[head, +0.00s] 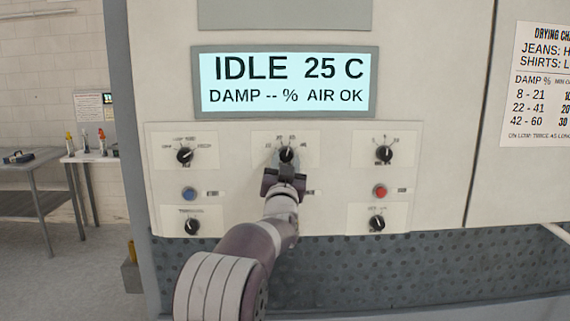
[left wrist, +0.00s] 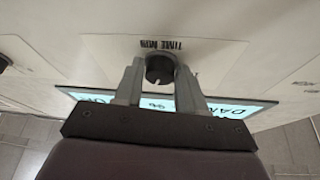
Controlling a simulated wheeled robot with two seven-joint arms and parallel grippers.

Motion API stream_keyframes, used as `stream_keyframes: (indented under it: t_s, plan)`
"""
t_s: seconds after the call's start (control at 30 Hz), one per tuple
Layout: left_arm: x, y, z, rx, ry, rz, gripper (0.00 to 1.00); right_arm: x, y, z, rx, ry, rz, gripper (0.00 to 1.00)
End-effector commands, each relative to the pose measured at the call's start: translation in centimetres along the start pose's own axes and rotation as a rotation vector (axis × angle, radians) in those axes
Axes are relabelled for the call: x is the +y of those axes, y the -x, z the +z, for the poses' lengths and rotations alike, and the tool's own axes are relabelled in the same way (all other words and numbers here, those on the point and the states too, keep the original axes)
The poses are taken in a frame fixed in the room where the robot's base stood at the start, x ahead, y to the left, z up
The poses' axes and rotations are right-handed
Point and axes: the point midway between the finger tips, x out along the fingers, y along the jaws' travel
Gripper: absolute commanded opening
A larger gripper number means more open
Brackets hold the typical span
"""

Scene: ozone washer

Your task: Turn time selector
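The time selector is a round black knob (head: 286,154) with a white pointer mark, in the top middle of the control panel. In the left wrist view the knob (left wrist: 160,67) shows below its upside-down "TIME MIN" label (left wrist: 161,44). My left gripper (head: 285,166) is at the knob. Its two grey fingers stand on either side of the knob in the left wrist view (left wrist: 160,74) and appear to touch its sides. The gripper hides part of the plate under the knob. My right gripper is in neither view.
The lit display (head: 285,82) above reads IDLE 25 C. Other black knobs sit nearby: upper left (head: 185,155), upper right (head: 384,154), lower left (head: 192,226) and lower right (head: 377,223). A blue button (head: 189,194) and a red button (head: 380,191) flank my arm.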

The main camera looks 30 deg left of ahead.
Motion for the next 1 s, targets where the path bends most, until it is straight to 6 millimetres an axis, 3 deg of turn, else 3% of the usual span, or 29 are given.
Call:
stream_keyframes:
  t_s: [0.43,0.57,0.8,1.0]
  plan:
    - [0.0,0.8,0.2,0.003,0.000,-0.001,0.61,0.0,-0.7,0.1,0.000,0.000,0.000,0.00]
    - [0.1,3.5,0.4,0.004,0.000,-0.001,0.61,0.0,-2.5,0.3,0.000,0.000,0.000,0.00]
    - [0.1,10.0,0.4,0.003,0.001,0.000,0.61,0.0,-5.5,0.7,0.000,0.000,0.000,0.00]
    - [0.1,12.6,0.1,0.002,-0.001,0.000,0.61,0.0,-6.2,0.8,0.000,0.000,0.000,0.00]
